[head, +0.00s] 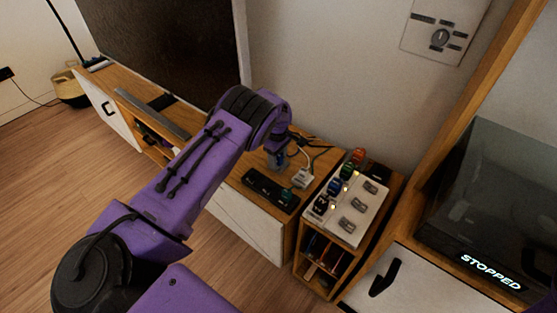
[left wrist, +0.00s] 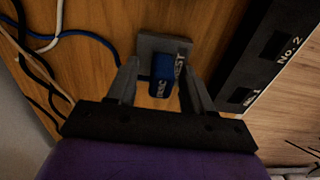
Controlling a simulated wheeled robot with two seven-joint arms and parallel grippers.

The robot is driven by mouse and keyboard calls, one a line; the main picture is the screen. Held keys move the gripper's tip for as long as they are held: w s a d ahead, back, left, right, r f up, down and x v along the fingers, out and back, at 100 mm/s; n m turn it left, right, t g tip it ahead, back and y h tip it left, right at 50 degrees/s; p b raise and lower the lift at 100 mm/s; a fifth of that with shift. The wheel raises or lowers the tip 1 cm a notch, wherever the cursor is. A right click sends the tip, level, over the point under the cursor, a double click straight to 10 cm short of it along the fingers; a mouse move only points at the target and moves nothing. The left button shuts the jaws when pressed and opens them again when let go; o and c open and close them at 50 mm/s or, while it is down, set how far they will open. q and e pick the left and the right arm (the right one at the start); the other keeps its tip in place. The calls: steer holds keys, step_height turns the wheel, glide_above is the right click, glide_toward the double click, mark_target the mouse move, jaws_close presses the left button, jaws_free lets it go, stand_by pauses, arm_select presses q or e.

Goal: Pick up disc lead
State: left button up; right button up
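The disc lead ends in a blue plug (left wrist: 161,76) with white lettering that seems to read DISC. It sits at a grey block (left wrist: 177,46) marked REST on the wooden cabinet top. A blue cable (left wrist: 98,38) runs off to the left of the block. My left gripper (left wrist: 164,82) is open, pointing down, with one finger on each side of the plug and small gaps showing. In the head view my left gripper (head: 279,160) is low over the cabinet top, and the plug is hard to make out there. My right gripper is not in view.
A black strip (head: 270,190) labelled No. 1 and No. 2 lies to the right of the plug. White and black cables (left wrist: 28,75) lie to the left in the wrist view. A switch panel (head: 359,210), a white adapter (head: 302,178) and a dark screen (head: 165,45) stand nearby.

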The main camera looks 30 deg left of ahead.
arm_select(q)
jaws_close()
